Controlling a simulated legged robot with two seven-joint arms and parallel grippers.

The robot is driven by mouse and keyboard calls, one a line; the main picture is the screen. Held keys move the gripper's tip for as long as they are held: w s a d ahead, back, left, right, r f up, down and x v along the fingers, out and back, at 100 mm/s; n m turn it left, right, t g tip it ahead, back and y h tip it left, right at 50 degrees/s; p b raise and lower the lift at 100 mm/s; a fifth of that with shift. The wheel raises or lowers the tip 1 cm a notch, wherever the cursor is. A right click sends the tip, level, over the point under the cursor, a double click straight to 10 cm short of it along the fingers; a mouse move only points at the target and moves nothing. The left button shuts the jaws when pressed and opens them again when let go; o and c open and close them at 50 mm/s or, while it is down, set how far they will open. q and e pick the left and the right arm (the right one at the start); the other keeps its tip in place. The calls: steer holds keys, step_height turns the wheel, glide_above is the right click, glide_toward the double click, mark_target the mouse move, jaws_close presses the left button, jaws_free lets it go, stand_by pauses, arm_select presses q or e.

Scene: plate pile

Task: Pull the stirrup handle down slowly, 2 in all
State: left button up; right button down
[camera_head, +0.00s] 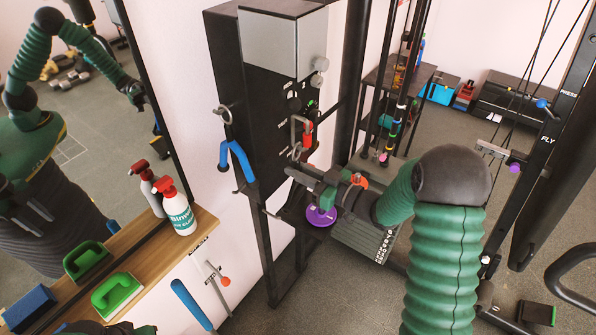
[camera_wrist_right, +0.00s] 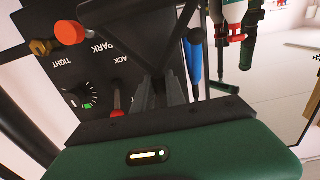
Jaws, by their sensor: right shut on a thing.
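My right arm reaches in from the lower right in the head view. Its gripper (camera_head: 297,174) is at the front of the black machine tower. In the right wrist view its fingers (camera_wrist_right: 162,92) are close together at a dark, slope-sided stirrup handle (camera_wrist_right: 128,14). The gripper is shut on the handle; the exact contact is hard to make out, and in the head view the handle cannot be told from the dark gripper. My left gripper is not clearly in view.
The black tower (camera_head: 222,75) carries a control panel (camera_wrist_right: 80,75) with knobs and a red lever. A blue bent handle (camera_head: 237,160) hangs at its left. A purple disc (camera_head: 321,215) sits below my gripper.

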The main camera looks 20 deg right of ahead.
mark_target(298, 158)
steer(key=shift+f, duration=0.2)
steer(key=shift+r, duration=0.15)
steer(key=shift+r+p, duration=0.85)
steer(key=shift+r, duration=0.2)
step_height(298, 158, up, 2)
steer(key=shift+r+p, duration=0.2)
steer(key=shift+p, duration=0.85)
